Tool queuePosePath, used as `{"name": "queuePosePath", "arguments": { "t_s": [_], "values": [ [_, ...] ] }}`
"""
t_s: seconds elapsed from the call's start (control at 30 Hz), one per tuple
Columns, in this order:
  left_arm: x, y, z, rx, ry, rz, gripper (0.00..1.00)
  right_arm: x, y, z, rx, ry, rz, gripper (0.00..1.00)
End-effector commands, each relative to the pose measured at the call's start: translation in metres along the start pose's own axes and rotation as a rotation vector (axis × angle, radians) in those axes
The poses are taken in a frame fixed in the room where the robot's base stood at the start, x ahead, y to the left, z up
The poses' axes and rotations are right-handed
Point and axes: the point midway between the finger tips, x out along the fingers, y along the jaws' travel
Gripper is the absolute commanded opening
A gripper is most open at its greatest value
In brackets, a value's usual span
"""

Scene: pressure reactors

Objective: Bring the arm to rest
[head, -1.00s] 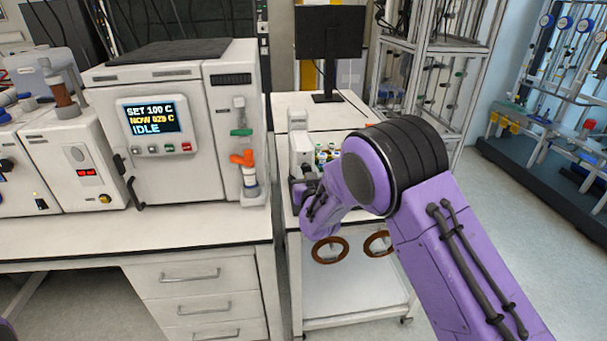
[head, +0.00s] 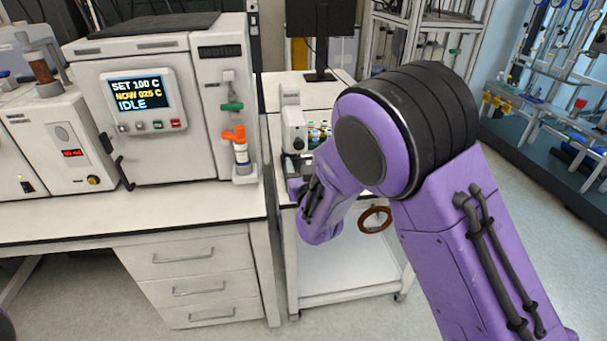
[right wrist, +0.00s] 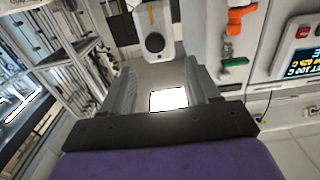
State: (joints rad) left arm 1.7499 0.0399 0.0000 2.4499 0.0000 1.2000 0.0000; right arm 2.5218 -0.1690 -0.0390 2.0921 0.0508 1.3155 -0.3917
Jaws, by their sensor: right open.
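My right arm (head: 465,235) comes in from the lower right of the head view, bent at a large black-banded joint. Its far end reaches toward the white trolley, and my right gripper (head: 297,188) is mostly hidden there behind my own arm. In the right wrist view my right gripper (right wrist: 162,72) is open, its two grey fingers apart with nothing held between them. My left gripper is not in view.
A white reactor unit (head: 195,150) with a screen reading IDLE stands on the bench (head: 120,225) at left. The trolley (head: 345,280) has a brown ring (head: 375,219). Open floor lies at right.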

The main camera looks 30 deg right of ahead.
Motion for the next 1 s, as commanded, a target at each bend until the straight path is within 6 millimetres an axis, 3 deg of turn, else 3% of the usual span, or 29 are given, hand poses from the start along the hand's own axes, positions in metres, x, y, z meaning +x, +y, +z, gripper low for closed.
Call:
{"name": "queuePosePath", "arguments": {
  "t_s": [0.2, 0.77, 0.87, 1.0],
  "values": [
    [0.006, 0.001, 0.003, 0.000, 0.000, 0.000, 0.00, -0.023, -0.001, 0.000, 0.000, 0.001, -0.001, 0.60],
    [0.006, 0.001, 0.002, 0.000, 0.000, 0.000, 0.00, -0.026, -0.001, 0.005, 0.060, -0.021, -0.008, 0.60],
    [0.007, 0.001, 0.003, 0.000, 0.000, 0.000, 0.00, -0.049, 0.011, 0.061, 0.137, -0.173, 0.001, 0.60],
    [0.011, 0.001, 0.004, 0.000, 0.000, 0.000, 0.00, -0.107, 0.036, 0.173, 0.183, -0.456, 0.057, 0.60]
  ]
}}
